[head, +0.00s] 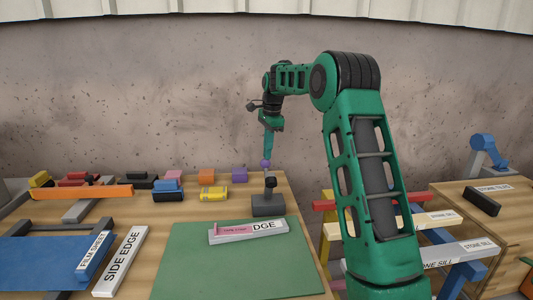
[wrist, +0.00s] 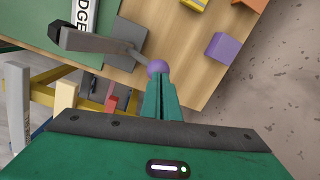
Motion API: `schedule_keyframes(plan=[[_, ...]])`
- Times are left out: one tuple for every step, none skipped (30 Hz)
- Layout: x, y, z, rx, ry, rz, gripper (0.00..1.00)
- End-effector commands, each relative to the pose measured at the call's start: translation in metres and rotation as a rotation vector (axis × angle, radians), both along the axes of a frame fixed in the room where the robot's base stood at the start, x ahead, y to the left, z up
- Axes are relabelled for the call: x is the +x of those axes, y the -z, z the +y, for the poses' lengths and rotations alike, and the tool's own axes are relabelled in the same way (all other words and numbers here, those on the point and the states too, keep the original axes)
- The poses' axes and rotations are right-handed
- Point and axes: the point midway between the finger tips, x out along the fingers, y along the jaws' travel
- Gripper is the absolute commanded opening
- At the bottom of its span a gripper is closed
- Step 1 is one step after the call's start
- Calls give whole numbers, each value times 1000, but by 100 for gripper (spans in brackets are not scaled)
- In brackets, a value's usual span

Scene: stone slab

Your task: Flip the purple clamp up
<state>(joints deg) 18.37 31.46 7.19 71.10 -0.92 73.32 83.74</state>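The clamp has a grey base (head: 268,207) on the table edge behind the green mat. Its grey bar with a black end (wrist: 58,38) points toward the mat, and the black tip shows above the base in the head view (head: 270,181). A thin rod leads from the clamp to a purple ball knob (wrist: 157,67), which stands above the base in the head view (head: 265,163). My gripper (head: 267,155) points down from above. Its green fingers (wrist: 160,79) look closed together, with their tips at the knob. Whether they touch it is unclear; the knob seems beyond the tips, not between them.
A white block marked "DGE" with a pink label (head: 250,231) lies on the green mat (head: 235,270). A purple block (head: 239,175) and a yellow block (head: 213,193) stand left of the clamp. Trestles with stone sills (head: 465,248) are at right.

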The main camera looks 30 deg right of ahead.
Motion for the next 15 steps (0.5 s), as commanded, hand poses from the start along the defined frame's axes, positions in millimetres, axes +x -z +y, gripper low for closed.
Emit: schedule_keyframes(plan=[[-3, 12, -2, 3, 5, 20, 0], [-3, 12, -2, 3, 5, 20, 0], [-3, 11, -2, 3, 5, 20, 0], [-3, 10, -1, 3, 5, 19, 0], [-4, 9, -1, 3, 5, 19, 0], [-5, 7, -1, 3, 5, 19, 0], [-6, 5, -1, 3, 5, 18, 0], [-7, 3, 0, 3, 4, 18, 0], [-9, -2, 0, 2, 4, 17, 0], [-11, -6, 1, 2, 3, 16, 0], [-13, -10, 2, 1, 2, 14, 0], [-15, -16, 3, 1, 0, 10, 0], [-17, -21, 4, 0, 0, 7, 0], [-18, -25, 5, -1, -2, 5, 0], [-21, -31, 7, -1, -3, 2, 0]])
